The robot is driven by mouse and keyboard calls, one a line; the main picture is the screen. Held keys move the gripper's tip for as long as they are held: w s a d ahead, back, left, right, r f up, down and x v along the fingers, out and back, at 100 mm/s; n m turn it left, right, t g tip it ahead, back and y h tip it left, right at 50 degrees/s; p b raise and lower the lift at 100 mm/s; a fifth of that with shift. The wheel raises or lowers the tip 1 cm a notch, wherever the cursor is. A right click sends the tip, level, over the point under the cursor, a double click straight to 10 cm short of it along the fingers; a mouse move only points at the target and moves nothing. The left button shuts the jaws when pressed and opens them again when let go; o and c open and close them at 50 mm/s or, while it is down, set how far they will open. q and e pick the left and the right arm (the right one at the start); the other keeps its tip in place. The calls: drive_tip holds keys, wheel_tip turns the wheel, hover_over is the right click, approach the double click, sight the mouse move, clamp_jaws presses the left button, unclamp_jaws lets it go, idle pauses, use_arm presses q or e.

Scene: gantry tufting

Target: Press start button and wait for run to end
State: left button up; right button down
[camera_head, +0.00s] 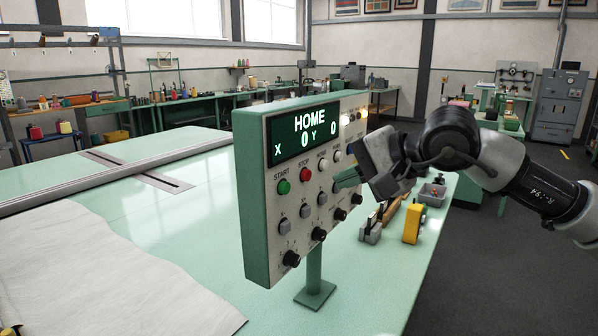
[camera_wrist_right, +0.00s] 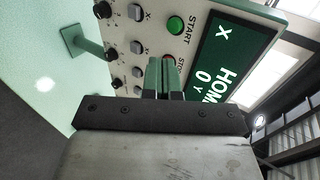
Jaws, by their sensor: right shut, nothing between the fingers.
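The control panel (camera_head: 262,225) stands upright on a green post. Its screen (camera_head: 302,133) reads HOME, X 0, Y 0. The green START button (camera_head: 284,187) is at the panel's left, beside the red STOP button (camera_head: 306,174). In the right wrist view, START (camera_wrist_right: 175,25) is uncovered, and my fingers partly hide the red STOP button. My right gripper (camera_head: 345,178) is shut and empty, in front of the panel's right part; it also shows in the right wrist view (camera_wrist_right: 165,78). I cannot tell any contact with the panel. My left gripper is not in view.
A yellow tool (camera_head: 413,222), a grey bin (camera_head: 433,194) and other tools lie right of the panel, below my right arm.

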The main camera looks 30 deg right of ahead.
sight(287, 189)
drive_tip(key=p+x, duration=0.2)
drive_tip(key=r+p+x, duration=0.1)
drive_tip(key=p+x, duration=0.1)
drive_tip(key=x, duration=0.1)
drive_tip(key=p+x, duration=0.2)
drive_tip(key=x, duration=0.1)
drive_tip(key=shift+w+a+r, duration=0.15)
drive_tip(key=shift+w+a, duration=0.1)
drive_tip(key=shift+w, duration=0.35)
drive_tip(key=shift+w+a+f+p, duration=0.25)
drive_tip(key=shift+w+p, duration=0.2)
drive_tip(key=shift+w, duration=0.1)
